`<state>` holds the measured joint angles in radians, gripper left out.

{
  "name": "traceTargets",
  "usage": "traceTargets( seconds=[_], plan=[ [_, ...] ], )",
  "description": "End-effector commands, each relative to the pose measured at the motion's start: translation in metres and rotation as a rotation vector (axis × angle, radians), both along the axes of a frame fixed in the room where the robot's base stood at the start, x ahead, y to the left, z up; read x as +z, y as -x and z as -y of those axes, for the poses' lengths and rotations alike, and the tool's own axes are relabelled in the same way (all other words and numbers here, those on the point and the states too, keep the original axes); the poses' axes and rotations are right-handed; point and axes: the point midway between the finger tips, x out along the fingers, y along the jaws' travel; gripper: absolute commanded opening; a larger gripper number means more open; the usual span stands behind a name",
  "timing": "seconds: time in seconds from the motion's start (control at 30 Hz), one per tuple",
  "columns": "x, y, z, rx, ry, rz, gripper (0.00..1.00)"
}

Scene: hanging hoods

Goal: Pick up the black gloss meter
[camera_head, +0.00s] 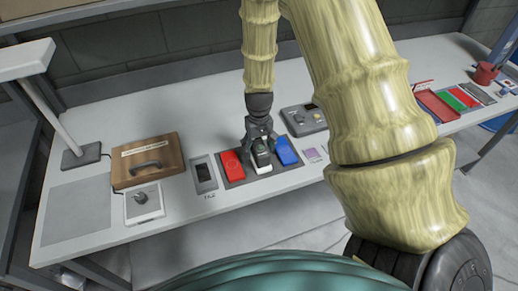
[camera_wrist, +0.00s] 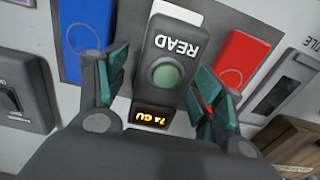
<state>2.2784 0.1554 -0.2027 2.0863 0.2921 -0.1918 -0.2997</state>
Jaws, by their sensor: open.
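The gloss meter (camera_wrist: 163,98) is a dark handheld device with a white READ label, a round green button and a small lit display showing orange characters. In the head view the gloss meter (camera_head: 261,158) sits on a dark mat between a red card and a blue card. My gripper (camera_head: 260,140) points down over it. In the wrist view my gripper (camera_wrist: 158,85) is open, with one teal-padded finger on each side of the meter. Whether the pads touch its sides I cannot tell.
A red card (camera_head: 230,164) and a blue card (camera_head: 286,151) lie close on either side. A grey meter (camera_head: 204,173), a wooden case (camera_head: 147,160) and a grey device (camera_head: 303,120) stand nearby. A lamp post (camera_head: 50,115) rises at the left.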

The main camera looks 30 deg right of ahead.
Motion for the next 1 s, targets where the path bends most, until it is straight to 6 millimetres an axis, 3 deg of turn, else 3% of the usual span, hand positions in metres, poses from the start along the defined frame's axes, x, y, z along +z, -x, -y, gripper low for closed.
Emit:
traceTargets(
  seconds=[0.27, 0.6, 0.67, 1.0],
  plan=[
    [-0.0010, -0.0004, 0.0000, 0.000, 0.000, 0.001, 0.66],
    [-0.0009, -0.0003, 0.0001, 0.000, 0.000, 0.001, 0.04],
    [-0.0005, -0.0005, 0.0001, 0.000, 0.000, 0.002, 0.00],
    [0.0035, -0.0009, 0.0002, 0.001, 0.002, 0.003, 0.00]
  ],
)
